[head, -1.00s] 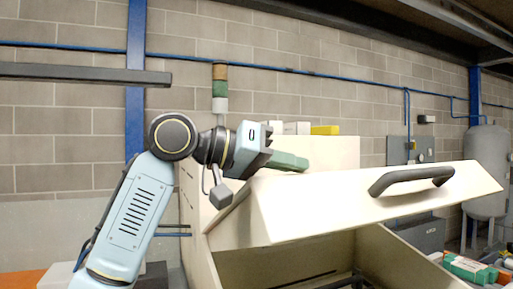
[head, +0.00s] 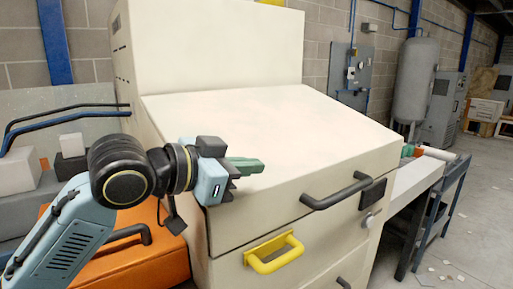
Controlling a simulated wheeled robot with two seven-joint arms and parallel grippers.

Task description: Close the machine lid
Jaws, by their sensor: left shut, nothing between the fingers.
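The cream machine (head: 133,100) stands in the middle of the head view. Its lid (head: 290,130) lies down over the body, with the sloping top facing up and no opening into the inside showing. A dark bar handle (head: 335,193) is on the lid's front face. My left gripper (head: 246,165) comes in from the left, with its green fingers shut and empty, over the lid's front left part. I cannot tell whether the fingers touch the lid. My right gripper is not in view.
A yellow handle (head: 273,253) sticks out of the machine's front below the lid. An orange box (head: 150,262) stands at the left, close to my left arm. A long bench (head: 418,178) is to the right of the machine.

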